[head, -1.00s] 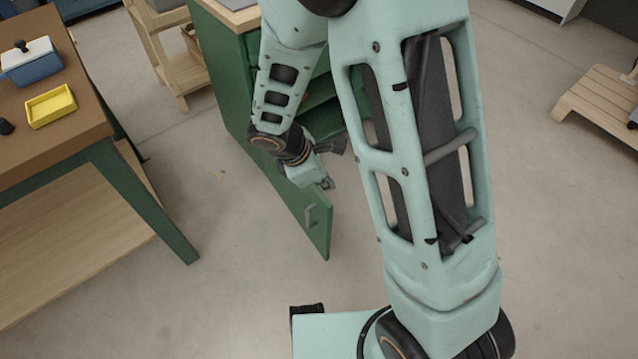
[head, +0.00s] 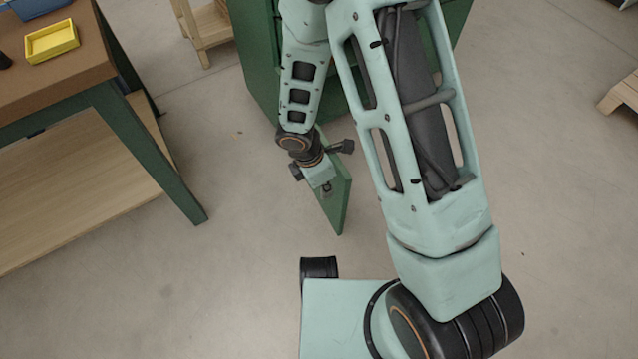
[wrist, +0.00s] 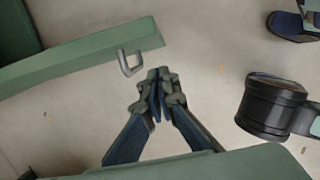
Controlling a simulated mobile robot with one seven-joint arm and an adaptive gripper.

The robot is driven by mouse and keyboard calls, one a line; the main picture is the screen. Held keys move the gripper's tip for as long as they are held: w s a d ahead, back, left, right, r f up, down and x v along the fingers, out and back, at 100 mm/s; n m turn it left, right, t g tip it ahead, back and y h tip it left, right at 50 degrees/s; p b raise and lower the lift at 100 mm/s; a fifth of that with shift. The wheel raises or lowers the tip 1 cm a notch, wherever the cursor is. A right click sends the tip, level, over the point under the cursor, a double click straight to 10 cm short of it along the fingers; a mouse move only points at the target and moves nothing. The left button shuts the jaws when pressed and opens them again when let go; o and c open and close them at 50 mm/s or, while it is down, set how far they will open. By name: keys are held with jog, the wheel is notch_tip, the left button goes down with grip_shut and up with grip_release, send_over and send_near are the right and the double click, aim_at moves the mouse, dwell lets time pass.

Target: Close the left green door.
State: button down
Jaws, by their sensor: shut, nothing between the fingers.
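The green door (head: 341,203) stands open, jutting from the green cabinet (head: 258,65) toward my base. My arm covers its hinge side and part of the cabinet front. In the wrist view, the door (wrist: 75,60) shows as a long green panel at upper left, with a grey U-shaped handle (wrist: 126,66) near its free end. My gripper (wrist: 160,76) is shut and empty, its fingertips just right of and below the handle, looking apart from it. In the head view, my gripper (head: 327,188) overlaps the door's outer part; contact cannot be told.
A brown-topped table (head: 60,75) with green legs stands at left, with a yellow tray (head: 51,41) on it. A wooden rack (head: 205,35) is behind, left of the cabinet. A wooden platform (head: 622,93) is at far right. The floor around the door's free end is clear.

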aim_at(337, 180)
jog(key=shift+w+d+r, duration=0.1)
jog(key=shift+w+d, duration=0.3)
jog(key=shift+d, duration=0.3)
jog(key=shift+w+d+r, duration=0.1)
jog(key=shift+w+d, duration=0.3)
jog(key=shift+d, duration=0.3)
